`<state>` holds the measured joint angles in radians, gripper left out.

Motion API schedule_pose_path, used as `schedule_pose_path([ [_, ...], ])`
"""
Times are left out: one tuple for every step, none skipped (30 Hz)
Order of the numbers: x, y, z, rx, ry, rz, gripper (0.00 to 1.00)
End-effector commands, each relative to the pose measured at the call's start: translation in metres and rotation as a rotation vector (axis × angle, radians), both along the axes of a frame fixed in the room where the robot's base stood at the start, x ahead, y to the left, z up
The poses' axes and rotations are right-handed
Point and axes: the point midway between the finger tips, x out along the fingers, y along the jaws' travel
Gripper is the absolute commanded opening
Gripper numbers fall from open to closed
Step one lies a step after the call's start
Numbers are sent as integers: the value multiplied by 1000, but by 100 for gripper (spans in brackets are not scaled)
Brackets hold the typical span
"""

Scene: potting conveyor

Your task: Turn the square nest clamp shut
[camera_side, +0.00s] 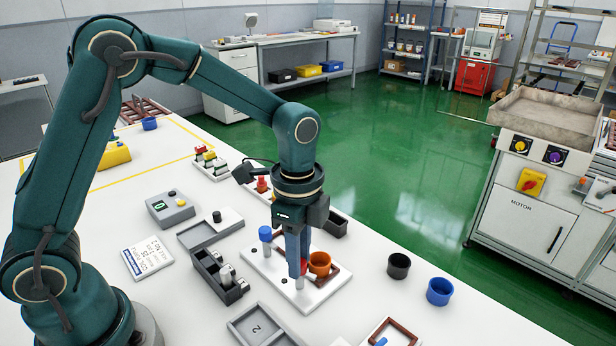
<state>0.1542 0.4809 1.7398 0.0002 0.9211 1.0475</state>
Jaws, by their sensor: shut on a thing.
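A white fixture plate (262,262) lies on the white table. An orange pot (320,262) sits in a brown square nest (338,274) at the plate's right. My gripper (299,270) points straight down just left of the orange pot and is shut on the square nest clamp. Only the clamp's grey lower post (299,284) shows below the fingers; its top is hidden, and I cannot tell which way it is turned.
A black holder (212,272) with grey pieces stands left of the plate, and a grey tray marked 2 (262,328) lies in front. A black pot (399,266) and a blue pot (439,291) stand to the right. The table between them and the plate is clear.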

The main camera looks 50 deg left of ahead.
Motion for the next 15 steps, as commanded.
schedule_pose_path([
  [0,0,1,-1,0,44,0],
  [0,0,1,-1,0,73,0],
  [0,0,1,-1,0,111,0],
  [0,0,1,-1,0,139,0],
  [0,0,1,-1,0,168,0],
  [0,0,1,-1,0,206,0],
  [0,0,1,-1,0,234,0],
  [0,0,1,-1,0,263,0],
  [0,0,1,-1,0,300,0],
  [0,0,1,-1,0,329,0],
  [0,0,1,-1,0,358,0],
  [0,0,1,-1,0,395,0],
  [0,0,1,-1,0,424,0],
  [0,0,1,-1,0,453,0],
  [0,0,1,-1,0,490,0],
])
